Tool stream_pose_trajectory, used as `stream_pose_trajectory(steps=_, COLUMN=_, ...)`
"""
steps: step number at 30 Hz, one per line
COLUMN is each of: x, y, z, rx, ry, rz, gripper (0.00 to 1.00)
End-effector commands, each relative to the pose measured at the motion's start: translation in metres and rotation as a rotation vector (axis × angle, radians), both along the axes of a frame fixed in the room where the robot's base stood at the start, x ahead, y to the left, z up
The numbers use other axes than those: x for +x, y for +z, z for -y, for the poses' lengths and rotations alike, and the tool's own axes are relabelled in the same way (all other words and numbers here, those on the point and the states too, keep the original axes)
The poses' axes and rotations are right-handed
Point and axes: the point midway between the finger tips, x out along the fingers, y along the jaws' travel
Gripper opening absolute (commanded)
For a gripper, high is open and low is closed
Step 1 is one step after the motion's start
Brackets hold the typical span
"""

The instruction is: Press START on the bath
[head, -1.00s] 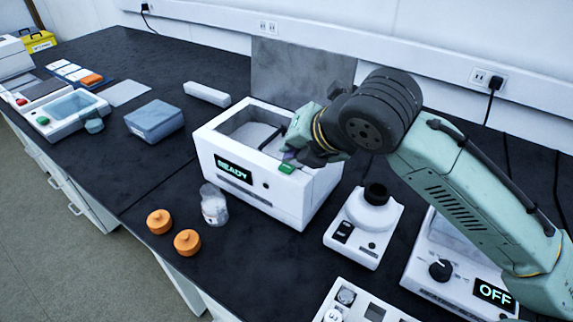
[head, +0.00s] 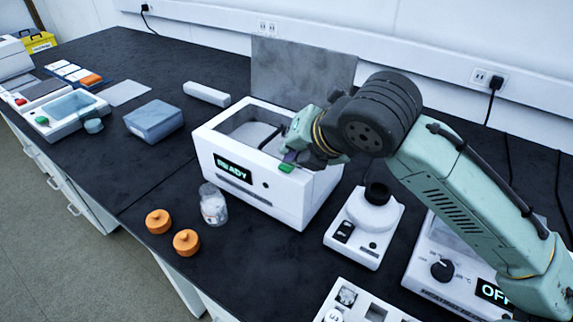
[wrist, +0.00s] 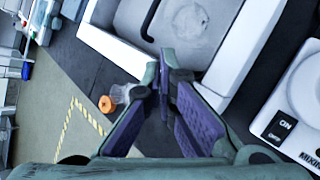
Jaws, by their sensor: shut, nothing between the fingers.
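The bath is a white box (head: 290,207) with an open grey basin and its lid panel standing up behind. Its display (head: 233,169) reads READY, partly blurred. My gripper (head: 291,155) is shut and empty, pointing down just above and behind the green button. I cannot tell whether it touches. In the wrist view the fingertips (wrist: 165,62) meet over the bath's front rim (wrist: 115,50), and they hide the button.
A clear jar (head: 213,206) and orange caps (head: 186,242) stand left of the bath. A grey-blue box (head: 154,121) lies to the left on the dark bench.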

Motion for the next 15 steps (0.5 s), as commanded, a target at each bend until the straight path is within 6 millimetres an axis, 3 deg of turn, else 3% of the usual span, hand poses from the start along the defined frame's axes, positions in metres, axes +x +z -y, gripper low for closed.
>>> stream_pose_trajectory(steps=15, x=-0.0001, y=-0.0047, z=-0.0002, rx=0.0, ry=0.001, rz=-0.001, gripper=0.0)
